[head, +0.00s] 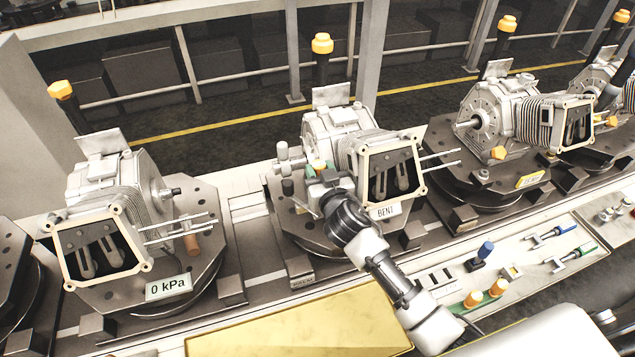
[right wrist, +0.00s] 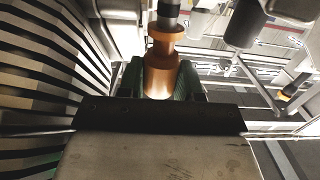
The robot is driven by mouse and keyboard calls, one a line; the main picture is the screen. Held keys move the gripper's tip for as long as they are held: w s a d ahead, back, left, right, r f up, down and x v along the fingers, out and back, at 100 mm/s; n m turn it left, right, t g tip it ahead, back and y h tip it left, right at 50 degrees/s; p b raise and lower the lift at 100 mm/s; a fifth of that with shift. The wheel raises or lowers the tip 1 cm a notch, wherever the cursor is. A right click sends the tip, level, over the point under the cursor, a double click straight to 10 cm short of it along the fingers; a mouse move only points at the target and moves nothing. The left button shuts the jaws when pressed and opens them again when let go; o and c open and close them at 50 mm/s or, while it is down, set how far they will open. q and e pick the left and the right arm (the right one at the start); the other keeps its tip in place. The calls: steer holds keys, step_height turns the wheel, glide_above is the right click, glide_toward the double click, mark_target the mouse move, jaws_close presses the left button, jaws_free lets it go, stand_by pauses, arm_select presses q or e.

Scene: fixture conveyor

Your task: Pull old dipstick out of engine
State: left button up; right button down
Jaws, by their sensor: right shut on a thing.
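The engine (head: 340,130) with a tag reading BENT (head: 385,211) sits on a dark round fixture in the middle of the head view. My right gripper (head: 319,171) is at the engine's left side. In the right wrist view, its green finger pads (right wrist: 160,80) are shut on an orange-brown, flanged piece (right wrist: 163,62) with a dark upper end. I take this piece as the old dipstick's handle. The finned engine side is close on the left there. The lower end of the dipstick is hidden. My left gripper is not in view.
Another engine (head: 110,205) with a 0 kPa tag stands at left, and others stand at right along the conveyor. Blue-handled (head: 553,231) and green-handled (head: 588,252) tools lie on the front panel at right. A yellow plate (head: 300,325) in front is bare.

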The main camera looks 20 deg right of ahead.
mark_target(320, 166)
steer(key=shift+r+p, duration=1.3)
steer(key=shift+r, duration=0.4)
